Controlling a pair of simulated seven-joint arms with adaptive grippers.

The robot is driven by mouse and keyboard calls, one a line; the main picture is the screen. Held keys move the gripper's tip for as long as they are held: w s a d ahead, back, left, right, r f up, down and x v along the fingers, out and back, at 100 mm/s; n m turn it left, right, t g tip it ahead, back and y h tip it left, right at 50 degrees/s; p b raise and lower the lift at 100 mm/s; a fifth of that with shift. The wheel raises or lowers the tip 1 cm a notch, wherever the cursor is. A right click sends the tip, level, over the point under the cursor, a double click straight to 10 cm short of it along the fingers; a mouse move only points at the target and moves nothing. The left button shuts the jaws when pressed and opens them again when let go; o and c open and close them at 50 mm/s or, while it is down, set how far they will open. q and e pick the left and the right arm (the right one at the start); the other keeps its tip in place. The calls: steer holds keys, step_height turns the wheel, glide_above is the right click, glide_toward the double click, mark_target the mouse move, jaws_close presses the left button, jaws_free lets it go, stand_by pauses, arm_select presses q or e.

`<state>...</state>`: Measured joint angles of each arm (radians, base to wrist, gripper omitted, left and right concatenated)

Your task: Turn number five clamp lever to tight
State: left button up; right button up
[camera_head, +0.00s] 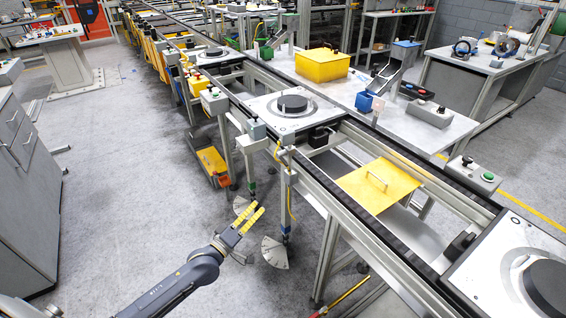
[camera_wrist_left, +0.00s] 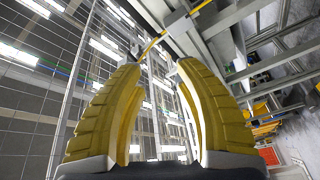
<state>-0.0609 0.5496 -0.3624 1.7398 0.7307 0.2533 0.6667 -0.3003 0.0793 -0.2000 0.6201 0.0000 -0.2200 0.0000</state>
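My left gripper (camera_head: 250,212) reaches in from the lower left, over the grey floor and short of the conveyor. Its two yellow fingers are apart with nothing between them; they also show in the left wrist view (camera_wrist_left: 158,75). A thin post with a yellow cable (camera_head: 290,205) hangs from the conveyor side just right of the fingers, apart from them. A pale fan-shaped plate (camera_head: 275,253) sits at its foot. A similar plate (camera_head: 243,207) lies behind the gripper, partly hidden. I cannot read any number or tell which part is the number five clamp lever. My right gripper is not in view.
The conveyor frame (camera_head: 345,215) runs diagonally, carrying pallets (camera_head: 262,107) with dark discs. Its legs stand close to my left gripper. A yellow panel (camera_head: 378,190) lies inside the frame. A grey cabinet (camera_head: 30,180) stands left; floor between is open.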

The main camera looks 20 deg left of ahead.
mark_target(284, 162)
arm_select(q)
step_height(284, 162, up, 6)
steer(key=n+t, duration=0.2)
steer(key=n, duration=0.3)
steer(key=x, duration=1.7)
steer(key=shift+d+f, duration=0.3)
steer(key=shift+d, duration=0.1)
steer(key=shift+c, duration=0.4)
jaws_close()
